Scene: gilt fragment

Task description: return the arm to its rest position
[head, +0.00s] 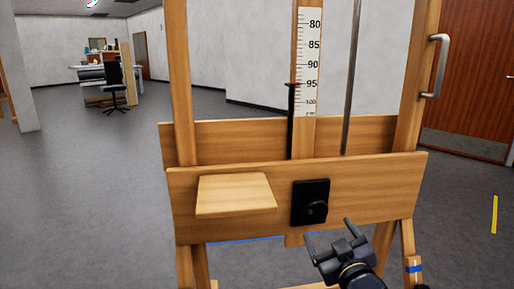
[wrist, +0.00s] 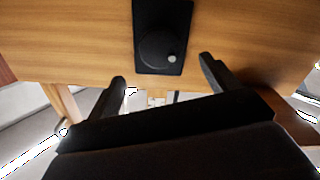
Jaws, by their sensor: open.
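My gripper (head: 329,238) shows at the lower right of the middle in the head view, in front of a wooden frame. In the wrist view its two dark fingers (wrist: 163,72) stand wide apart with nothing between them. A black plate with a round knob (head: 311,203) is fixed to the front board, just above and to the left of the gripper. In the wrist view the knob (wrist: 159,48) lies ahead of the fingers, and I see no finger touching it.
The wooden front board (head: 370,190) spans the frame, with a small wooden ledge (head: 235,194) at left. A ruler (head: 309,60) and a metal rod (head: 353,70) rise behind it. A red-brown door (head: 475,70) is at right. Open grey floor (head: 90,190) lies at left.

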